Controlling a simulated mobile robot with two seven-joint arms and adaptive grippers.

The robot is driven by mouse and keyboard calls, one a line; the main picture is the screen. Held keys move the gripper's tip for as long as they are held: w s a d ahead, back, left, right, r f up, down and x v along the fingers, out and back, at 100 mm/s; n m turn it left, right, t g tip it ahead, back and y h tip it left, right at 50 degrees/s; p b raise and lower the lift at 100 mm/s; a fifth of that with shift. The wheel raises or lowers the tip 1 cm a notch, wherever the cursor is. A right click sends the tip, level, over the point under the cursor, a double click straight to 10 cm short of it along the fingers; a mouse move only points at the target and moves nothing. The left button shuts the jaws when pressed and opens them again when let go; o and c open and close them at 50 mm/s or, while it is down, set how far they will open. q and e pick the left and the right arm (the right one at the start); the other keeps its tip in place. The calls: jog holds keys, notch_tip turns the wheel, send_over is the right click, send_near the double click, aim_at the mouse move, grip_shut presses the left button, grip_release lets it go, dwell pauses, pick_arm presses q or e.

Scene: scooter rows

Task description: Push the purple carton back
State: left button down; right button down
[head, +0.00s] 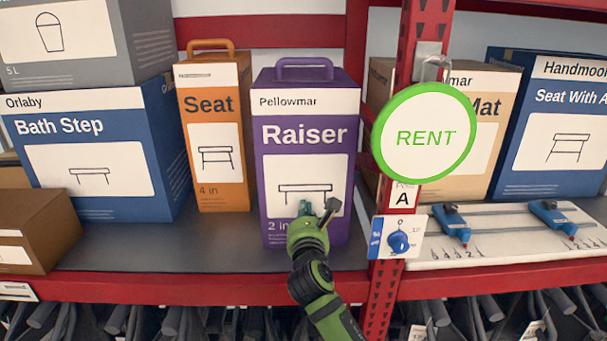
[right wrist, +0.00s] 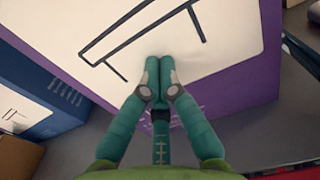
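The purple carton (head: 305,133), labelled Raiser, stands upright on the grey shelf with its handle on top. Its base sits nearer the shelf's front edge than the orange carton's base. My right gripper (head: 308,208) is in front of the lower part of its face. In the right wrist view the gripper's teal fingers (right wrist: 159,70) are together with nothing between them. Their tips are at the white panel of the purple carton (right wrist: 262,60), touching it or very close; I cannot tell which. My left gripper is not in view.
An orange Seat carton (head: 209,110) stands left of the purple carton, with a blue Bath Step box (head: 95,150) beyond it. A red post (head: 382,270) with a round RENT sign (head: 424,134) stands close on the right. The shelf's red front edge (head: 200,289) runs below.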

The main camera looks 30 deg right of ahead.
aim_at(305, 197)
jog(key=shift+x, duration=3.1)
jog(key=shift+b+x, duration=1.4)
jog(key=shift+x, duration=3.45)
jog(key=p+v, duration=0.8)
jog(key=v, duration=0.3)
jog(key=shift+r, duration=0.15)
jog(key=shift+s+a+p, duration=0.2)
jog(key=shift+s+p, duration=0.1)
jog(key=shift+s, duration=0.05)
jog(key=shift+f, duration=0.25)
